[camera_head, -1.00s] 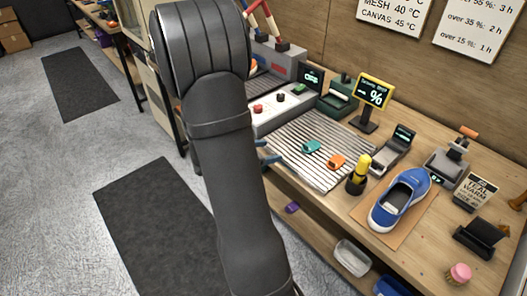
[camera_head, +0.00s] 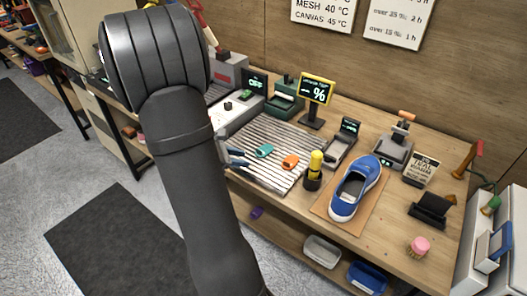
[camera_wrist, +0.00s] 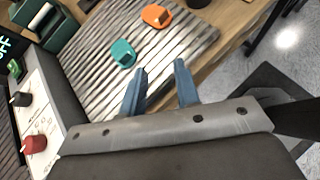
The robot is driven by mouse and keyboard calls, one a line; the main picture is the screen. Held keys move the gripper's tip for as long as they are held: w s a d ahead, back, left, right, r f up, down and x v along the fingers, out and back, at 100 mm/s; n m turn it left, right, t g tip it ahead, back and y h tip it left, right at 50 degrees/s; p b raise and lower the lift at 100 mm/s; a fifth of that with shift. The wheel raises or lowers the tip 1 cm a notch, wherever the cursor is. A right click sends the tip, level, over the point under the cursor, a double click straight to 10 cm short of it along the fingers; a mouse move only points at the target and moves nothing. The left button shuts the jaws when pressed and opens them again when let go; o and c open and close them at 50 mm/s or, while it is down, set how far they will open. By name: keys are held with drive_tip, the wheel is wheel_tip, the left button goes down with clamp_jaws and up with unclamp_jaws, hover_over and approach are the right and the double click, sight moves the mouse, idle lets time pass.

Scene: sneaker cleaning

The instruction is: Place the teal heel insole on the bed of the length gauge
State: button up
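The teal heel insole (camera_head: 264,150) lies on the ribbed grey rack at the left part of the bench. It also shows in the wrist view (camera_wrist: 123,53), up and left of my fingertips. My gripper (camera_wrist: 161,78) is open, with its two blue fingers apart and nothing between them. In the head view my gripper (camera_head: 236,157) shows partly behind my arm, at the rack's left edge, apart from the insole. A grey device with a flat bed and a small raised display (camera_head: 340,149), right of the rack, looks like the length gauge; its bed looks empty.
An orange insole (camera_head: 290,162) lies on the rack (camera_head: 270,128) near the teal one. A yellow-and-black tool in a holder (camera_head: 314,168) stands at the rack's right corner. A blue sneaker (camera_head: 356,188) rests on a brown mat. A control box with knobs (camera_wrist: 35,125) stands left of the rack.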

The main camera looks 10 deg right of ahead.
drive_tip(key=w+d+r+m+g+y, duration=0.2)
drive_tip(key=w+d+r+m+y, duration=0.6)
drive_tip(key=d+r+m+y, duration=0.3)
drive_tip(key=y, duration=0.1)
approach(259, 148)
drive_tip(key=shift+m, duration=0.4)
drive_tip(key=f, duration=0.2)
drive_tip(key=s+a+f, duration=0.1)
drive_tip(key=f, duration=0.1)
drive_tip(key=s+f, duration=0.1)
drive_tip(key=f, duration=0.1)
drive_tip(key=shift+s+a+f, duration=0.15)
drive_tip(key=shift+s+f, duration=0.1)
drive_tip(key=shift+f, duration=0.05)
clamp_jaws()
